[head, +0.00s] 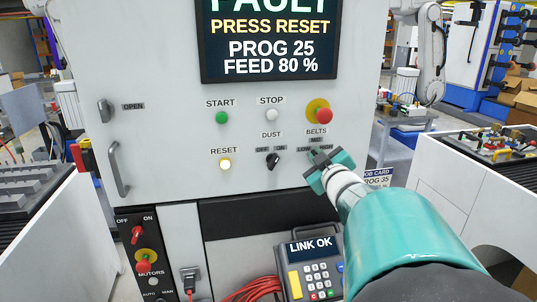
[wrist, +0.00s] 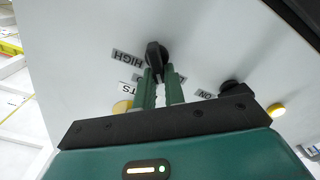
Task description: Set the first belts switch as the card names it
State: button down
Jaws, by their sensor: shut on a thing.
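The belts switch is a black rotary knob (wrist: 155,52) on the white machine panel. Which mark the knob points to I cannot tell. The job card (head: 378,180) reads PROG 35; its lower part is hidden behind my arm.
The screen (head: 270,40) reads FAULT, PRESS RESET, PROG 25, FEED 80 %. The dust switch (head: 273,161), lit reset button (head: 225,164), green start (head: 222,117), white stop (head: 271,115) and red button (head: 324,116) sit close by. A LINK OK pendant (head: 312,270) is below.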

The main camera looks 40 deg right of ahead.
jog(key=shift+n, duration=0.6)
jog(key=shift+a+f+n, duration=0.1)
jog(key=shift+n, duration=0.2)
jog(key=c, duration=1.5)
grip_release()
jog(key=v, duration=1.3)
jog(key=shift+s+a, duration=0.25)
